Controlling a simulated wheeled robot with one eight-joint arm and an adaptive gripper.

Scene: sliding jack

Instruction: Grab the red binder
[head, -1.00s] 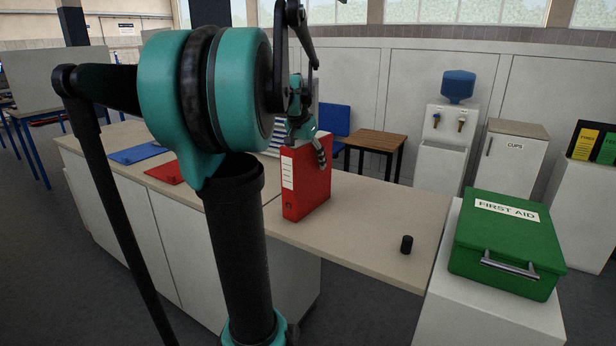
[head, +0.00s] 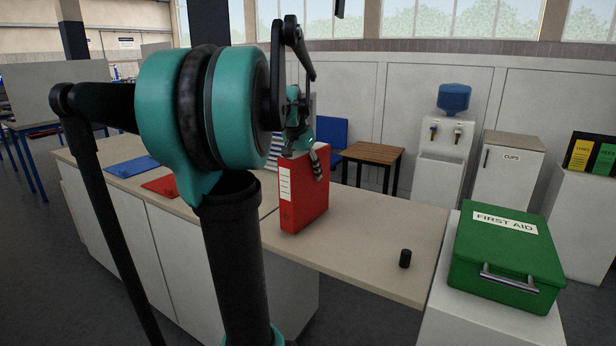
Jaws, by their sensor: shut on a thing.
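The red binder (head: 304,195) stands upright on the beige counter, with a white label on its spine facing me. My gripper (head: 316,165) is at the binder's top edge, with one striped finger lying down over the right side. It is shut on the binder's top. The other finger is hidden behind the binder and the wrist. Whether the binder's base touches the counter is hard to tell.
The counter (head: 375,238) is clear in front of the binder, except for a small black cylinder (head: 405,258). A green first aid box (head: 507,255) sits on a white cabinet at right. A red clipboard-like item (head: 161,186) and a blue one (head: 132,166) lie at left.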

